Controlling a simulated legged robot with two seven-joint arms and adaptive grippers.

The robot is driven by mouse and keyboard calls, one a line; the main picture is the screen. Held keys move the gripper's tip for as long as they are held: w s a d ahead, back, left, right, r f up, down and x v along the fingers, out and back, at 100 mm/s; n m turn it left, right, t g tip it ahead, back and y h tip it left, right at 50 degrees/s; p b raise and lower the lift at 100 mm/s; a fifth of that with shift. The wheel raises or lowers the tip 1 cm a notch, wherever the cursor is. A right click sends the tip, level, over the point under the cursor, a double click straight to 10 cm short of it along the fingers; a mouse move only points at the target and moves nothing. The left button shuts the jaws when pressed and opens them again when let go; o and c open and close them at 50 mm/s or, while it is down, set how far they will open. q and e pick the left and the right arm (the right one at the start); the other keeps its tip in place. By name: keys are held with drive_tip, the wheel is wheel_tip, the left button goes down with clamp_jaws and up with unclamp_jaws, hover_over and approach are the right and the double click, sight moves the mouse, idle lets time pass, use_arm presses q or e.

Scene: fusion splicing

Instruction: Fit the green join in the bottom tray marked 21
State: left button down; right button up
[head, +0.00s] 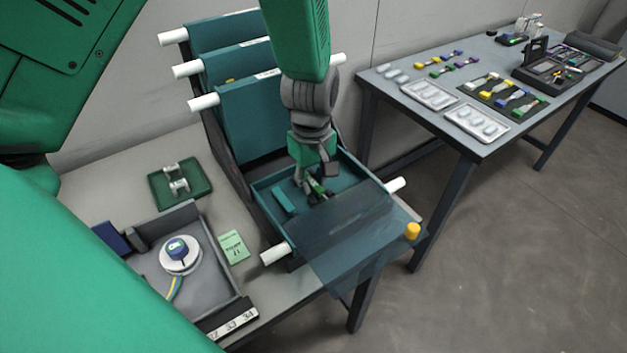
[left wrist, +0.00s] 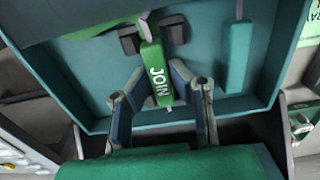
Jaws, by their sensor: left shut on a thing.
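The green join (left wrist: 157,75), lettered JOIN, is between the dark finger pads of my left gripper (left wrist: 152,38) in the left wrist view. My left gripper (head: 315,188) is shut on it and reaches down into the bottom tray (head: 368,180) in the head view. The bottom tray is teal, lies open and has a raised teal bar (head: 284,201) inside, left of the gripper; the bar also shows in the left wrist view (left wrist: 238,58). The fingers partly hide the join in the head view. Whether it touches the tray floor, I cannot tell. My right gripper is not in view.
Upright teal trays (head: 235,115) stand behind the bottom tray. A see-through dark cover (head: 345,240) hangs over its front. A green note (head: 233,247) and a grey case with a white spool (head: 180,256) lie left. A side table (head: 470,140) holds parts.

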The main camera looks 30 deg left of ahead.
sight(313, 182)
use_arm(q)
drive_tip(key=c, duration=1.5)
unclamp_jaws()
drive_tip(key=shift+a, duration=0.15)
drive_tip(key=shift+o, duration=0.2)
drive_tip(key=shift+s, duration=0.1)
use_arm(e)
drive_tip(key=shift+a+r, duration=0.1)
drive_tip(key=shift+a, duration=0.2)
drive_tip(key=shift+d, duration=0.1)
